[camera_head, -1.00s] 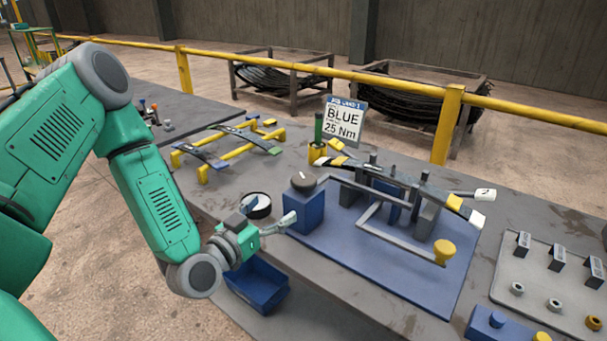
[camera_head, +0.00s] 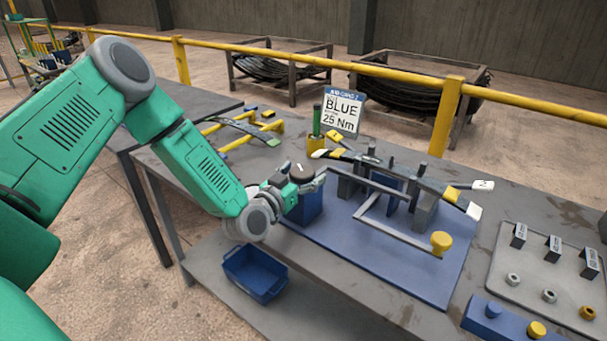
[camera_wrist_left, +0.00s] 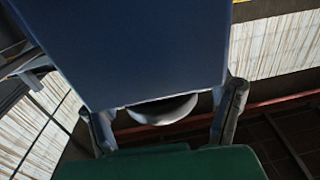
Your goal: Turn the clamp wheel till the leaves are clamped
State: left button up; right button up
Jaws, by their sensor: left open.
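The dark round clamp wheel (camera_head: 302,172), with a pale mark on top, sits on a blue block (camera_head: 306,208) at the left end of the blue base plate. My left gripper (camera_head: 304,182) is open, its fingers at either side of the wheel. In the left wrist view, the wheel's pale curved rim (camera_wrist_left: 165,109) lies between the two fingers (camera_wrist_left: 166,118), below the blue block (camera_wrist_left: 150,50). Contact cannot be told. The stacked spring leaves (camera_head: 400,178) lie across the grey uprights to the right. My right gripper is not in view.
A grey bent bar with a yellow knob (camera_head: 441,243) reaches over the base plate's front. A job card (camera_head: 343,113) reading BLUE 25 Nm stands behind. A blue bin (camera_head: 255,273) sits below the bench. A parts tray (camera_head: 540,285) lies at right.

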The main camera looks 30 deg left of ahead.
pick_arm(q)
jog(key=c, duration=1.2)
jog(key=shift+m+h, duration=0.3)
jog(key=shift+h, duration=0.2)
jog(key=m+h+b, duration=0.1)
jog(key=m+h, duration=0.1)
jog(key=h, duration=0.1)
jog(key=m+g+h+b, duration=0.1)
jog(key=m+h, duration=0.1)
jog(key=h, duration=0.1)
jog(key=shift+f+g+h, duration=0.1)
jog(key=shift+g+h, duration=0.2)
jog(key=m+g+h+b, duration=0.1)
jog(key=m+h, duration=0.1)
jog(key=m+g+h+b, duration=0.1)
jog(key=m+g+h, duration=0.1)
jog(key=h, duration=0.1)
jog(key=shift+d+g, duration=0.15)
jog(key=shift+g, duration=0.15)
jog(key=shift+m+g+h+b, duration=0.55)
jog(key=shift+m+g+h, duration=0.35)
jog(key=shift+m+g, duration=0.1)
jog(key=shift+r, duration=0.2)
